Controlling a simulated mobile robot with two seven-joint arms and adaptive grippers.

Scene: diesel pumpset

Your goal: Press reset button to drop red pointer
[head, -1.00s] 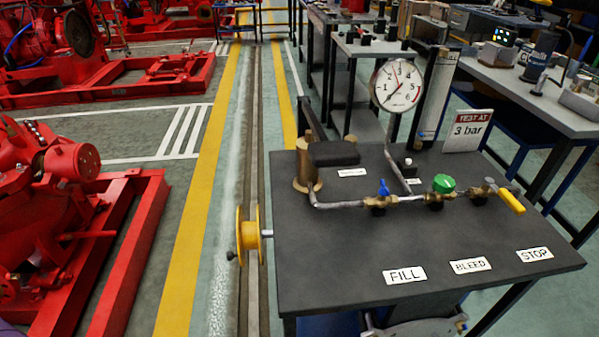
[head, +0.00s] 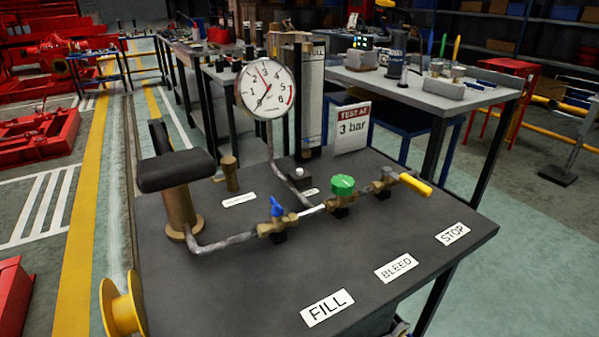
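A round white pressure gauge (head: 265,90) stands on a grey pipe at the back of the dark bench (head: 400,240). A dark pointer on its dial points to the lower left. A thin red pointer seems to lean up and left, but is too small to read exactly. A small white-topped button (head: 299,172) on a black base sits below the gauge, beside a small white label (head: 311,191) too small to read. I take it for the reset button; nothing touches it. Neither of my grippers is in view.
A brass pump with a black handle (head: 178,170) stands at the bench's left. A pipe carries a blue valve (head: 277,207), a green knob (head: 343,184) and a yellow-handled valve (head: 415,184). A "TEST AT 3 bar" sign (head: 351,128) stands behind. A yellow wheel (head: 123,305) is at lower left.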

